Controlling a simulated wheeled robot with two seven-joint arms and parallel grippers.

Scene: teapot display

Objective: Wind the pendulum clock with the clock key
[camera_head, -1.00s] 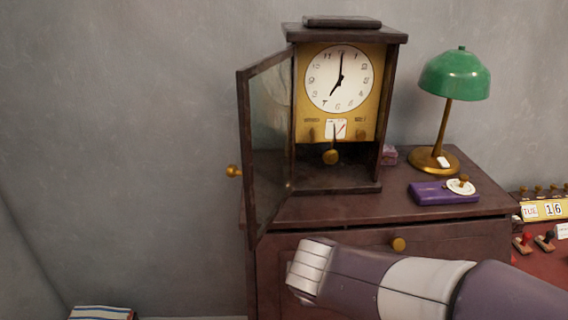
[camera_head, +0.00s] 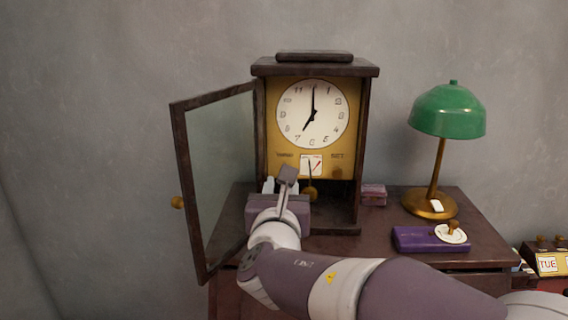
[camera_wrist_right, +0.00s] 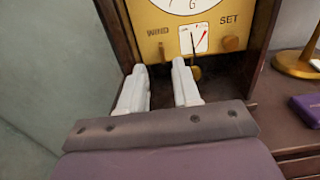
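The pendulum clock (camera_head: 315,210) stands on the cabinet with its glass door (camera_head: 218,165) swung open to the left. Its white dial (camera_head: 312,113) reads about seven. Below the dial are WIND and SET labels, a small gauge (camera_wrist_right: 194,39), and the pendulum bob (camera_wrist_right: 195,73). A brass knob (camera_wrist_right: 231,44) sits under SET. A small brass piece (camera_wrist_right: 162,51) shows under WIND; I cannot tell whether it is the clock key. My right gripper (camera_wrist_right: 160,66) is open, its white fingers apart just in front of and below WIND, with nothing visible between them. My left gripper is out of view.
The open door stands close on the left of my right gripper.

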